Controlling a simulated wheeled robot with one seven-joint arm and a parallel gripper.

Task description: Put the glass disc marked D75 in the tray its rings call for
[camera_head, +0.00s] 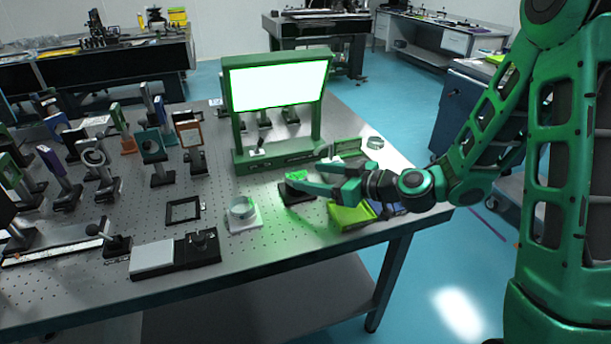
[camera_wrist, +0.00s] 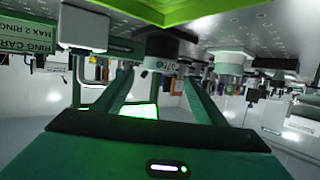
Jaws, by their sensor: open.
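My gripper (camera_head: 311,178) is open over the right part of the near optical table; its two fingers also show in the wrist view (camera_wrist: 157,90), with nothing clearly held between them. A dark block (camera_head: 297,194) stands under the fingertips, with a bright green patch on top.
A lit screen (camera_head: 278,87) in a green frame stands behind my gripper. A white round piece on a pale base (camera_head: 245,224) and a black square frame (camera_head: 183,211) lie to the left. Several mounted optics crowd the table's left side. A ring-card sign (camera_wrist: 28,42) shows in the wrist view.

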